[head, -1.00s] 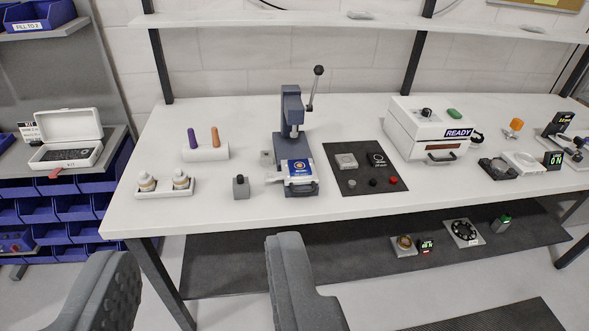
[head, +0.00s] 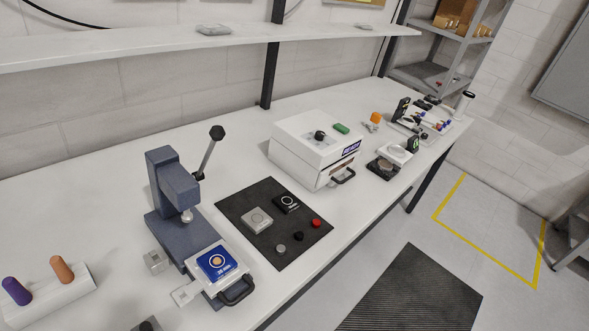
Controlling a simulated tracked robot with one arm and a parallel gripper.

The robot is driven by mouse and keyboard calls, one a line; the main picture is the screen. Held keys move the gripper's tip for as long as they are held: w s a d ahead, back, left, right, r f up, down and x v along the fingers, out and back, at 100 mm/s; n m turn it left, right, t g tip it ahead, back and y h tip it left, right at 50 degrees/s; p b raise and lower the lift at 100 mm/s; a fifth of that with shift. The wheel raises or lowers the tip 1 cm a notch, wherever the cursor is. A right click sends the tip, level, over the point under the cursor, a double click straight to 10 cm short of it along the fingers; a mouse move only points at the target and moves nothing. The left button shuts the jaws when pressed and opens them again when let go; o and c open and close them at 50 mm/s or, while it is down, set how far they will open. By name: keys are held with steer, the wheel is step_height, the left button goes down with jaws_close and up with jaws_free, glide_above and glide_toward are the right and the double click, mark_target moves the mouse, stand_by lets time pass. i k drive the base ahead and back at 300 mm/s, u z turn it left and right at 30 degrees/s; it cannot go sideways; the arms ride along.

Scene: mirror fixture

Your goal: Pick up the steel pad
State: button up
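A silver-grey square pad (head: 257,220) with a round mark on top lies on the dark mat (head: 304,244) in the head view. It looks like the steel pad. A smaller grey metal block (head: 155,261) sits on the bench beside the base of the press, so I cannot be sure which is meant. My gripper is out of the picture, and nothing covers the pad.
A blue-grey lever press (head: 174,186) stands left of the mat. A black square piece (head: 286,203) and small round pieces share the mat. A white box (head: 305,150) stands behind. Two pegs in a holder (head: 52,299) are at lower left.

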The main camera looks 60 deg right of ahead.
mark_target(281, 249)
steer(key=z, duration=0.25)
steer(key=i, duration=0.55)
steer(key=z, duration=0.5)
steer(key=k, duration=0.85)
steer(key=z, duration=0.15)
steer(key=i, duration=0.85)
steer(key=u, duration=0.1)
